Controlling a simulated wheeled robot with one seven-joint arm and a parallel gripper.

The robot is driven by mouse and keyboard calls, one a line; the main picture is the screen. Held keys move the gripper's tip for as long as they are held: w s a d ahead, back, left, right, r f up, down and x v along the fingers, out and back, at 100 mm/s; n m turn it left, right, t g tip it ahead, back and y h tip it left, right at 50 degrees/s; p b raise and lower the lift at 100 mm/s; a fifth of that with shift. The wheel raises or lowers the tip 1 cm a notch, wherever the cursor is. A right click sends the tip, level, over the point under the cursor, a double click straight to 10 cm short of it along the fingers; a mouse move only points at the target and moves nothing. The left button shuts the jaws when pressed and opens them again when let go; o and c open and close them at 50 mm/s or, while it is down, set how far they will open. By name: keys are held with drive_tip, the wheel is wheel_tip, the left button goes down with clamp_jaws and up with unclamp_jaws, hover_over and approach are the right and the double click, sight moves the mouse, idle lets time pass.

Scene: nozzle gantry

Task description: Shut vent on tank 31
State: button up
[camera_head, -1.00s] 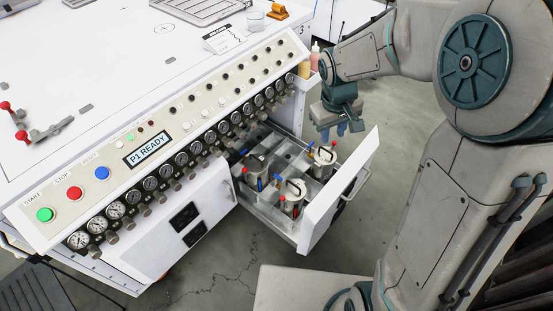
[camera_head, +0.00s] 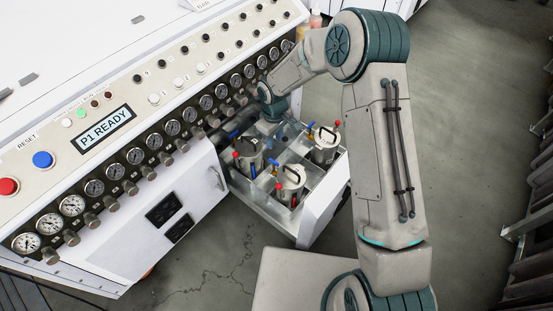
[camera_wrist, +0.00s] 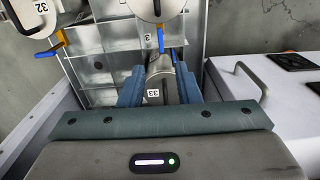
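Three metal tanks stand in the open drawer: a left one (camera_head: 249,157), a front one (camera_head: 290,181) and a right one (camera_head: 324,149). Each has a black handle and red and blue levers. Their labels are unreadable in the head view. My gripper (camera_wrist: 159,88) is low at the drawer's back end, its fingers apart around a grey metal part labelled 33. I cannot tell whether they touch it. The wrist view shows a tank labelled 32 (camera_wrist: 38,18) at top left, and another tank (camera_wrist: 155,9) at top with a blue lever (camera_wrist: 160,41). A tag beside that lever starts with 3; the rest is unclear.
The drawer's metal dividers (camera_wrist: 95,75) lie close to my fingers. The white cabinet (camera_head: 170,200), with gauges and knobs above, stands beside the drawer. A handled white front (camera_wrist: 240,85) is at right in the wrist view. The floor (camera_head: 220,270) in front is clear.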

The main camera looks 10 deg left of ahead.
sight(274, 161)
wheel_tip(274, 161, down, 12)
drive_tip(key=b, duration=0.3)
drive_tip(key=shift+s+a+r, duration=0.1)
drive_tip(key=shift+a+r, duration=0.05)
drive_tip(key=shift+c, duration=0.3)
